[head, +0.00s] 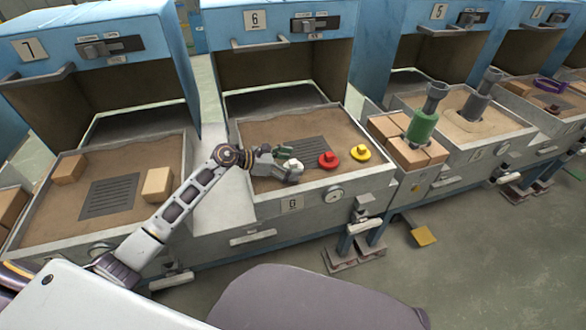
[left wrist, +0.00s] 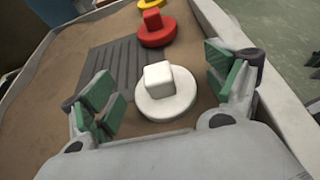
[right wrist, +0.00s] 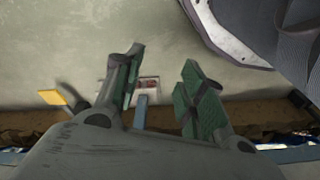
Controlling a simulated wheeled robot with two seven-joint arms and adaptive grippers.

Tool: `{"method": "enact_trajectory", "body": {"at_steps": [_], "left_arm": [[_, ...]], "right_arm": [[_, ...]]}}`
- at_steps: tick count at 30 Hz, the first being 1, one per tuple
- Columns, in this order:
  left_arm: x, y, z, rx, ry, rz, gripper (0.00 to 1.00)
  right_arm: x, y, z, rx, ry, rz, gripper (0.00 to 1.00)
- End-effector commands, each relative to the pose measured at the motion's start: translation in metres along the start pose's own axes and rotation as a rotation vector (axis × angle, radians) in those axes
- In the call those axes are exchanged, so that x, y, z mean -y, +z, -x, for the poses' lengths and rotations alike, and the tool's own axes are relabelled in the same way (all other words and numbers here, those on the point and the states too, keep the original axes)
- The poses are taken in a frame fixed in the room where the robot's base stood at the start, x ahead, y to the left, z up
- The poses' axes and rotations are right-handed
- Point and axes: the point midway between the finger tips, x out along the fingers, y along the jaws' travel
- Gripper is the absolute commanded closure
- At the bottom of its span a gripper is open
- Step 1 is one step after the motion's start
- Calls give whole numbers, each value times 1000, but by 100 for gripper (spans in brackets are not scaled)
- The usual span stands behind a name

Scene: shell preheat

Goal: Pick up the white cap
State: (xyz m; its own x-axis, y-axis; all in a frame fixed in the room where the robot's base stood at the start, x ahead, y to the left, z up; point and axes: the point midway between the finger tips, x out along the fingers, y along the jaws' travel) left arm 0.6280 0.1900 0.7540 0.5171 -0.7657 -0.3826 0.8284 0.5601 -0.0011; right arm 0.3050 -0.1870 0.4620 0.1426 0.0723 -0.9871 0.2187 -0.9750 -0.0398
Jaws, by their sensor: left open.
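The white cap (left wrist: 165,103) is a round disc with a squarish knob on top. It sits on the sand in the tray of station 6, beside the dark grate. My left gripper (left wrist: 165,88) is open, and the cap shows between its two green-padded fingers with a gap on each side. In the head view my left gripper (head: 282,164) is low over this tray and the cap is largely hidden by it. My right gripper (right wrist: 160,90) is open and empty, above the floor and away from the tray.
A red cap (head: 329,160) and a yellow cap (head: 360,153) lie to the right in the same tray (head: 300,199). The tray's raised front wall is close to my left gripper. Wooden blocks (head: 158,184) and a green cylinder (head: 422,126) stand at neighbouring stations.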

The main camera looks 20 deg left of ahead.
Motion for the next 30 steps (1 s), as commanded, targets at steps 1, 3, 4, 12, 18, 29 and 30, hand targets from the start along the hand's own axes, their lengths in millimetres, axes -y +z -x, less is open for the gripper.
{"method": "enact_trajectory", "body": {"at_steps": [1, 3, 4, 12, 18, 29, 30], "left_arm": [[0, 0, -3, 1, 0, 0, 12], [0, 0, -6, 0, 1, -1, 12], [0, 0, -7, 0, 1, -1, 12], [0, 0, -8, -1, 1, -1, 12], [0, 0, -8, -1, 1, -1, 12], [0, 0, -8, -1, 0, -1, 55], [0, 0, -8, -1, 0, -1, 60]], "right_arm": [[1, 0, 1, 1, -1, 0, 60], [1, 2, 2, 6, -2, 0, 60], [2, 4, 2, 10, -3, 0, 60], [3, 11, 0, 21, -5, -1, 60], [3, 9, 0, 17, -5, 0, 60], [0, -2, 3, 0, -1, 1, 60], [0, -3, 3, -1, -1, 1, 60]]}}
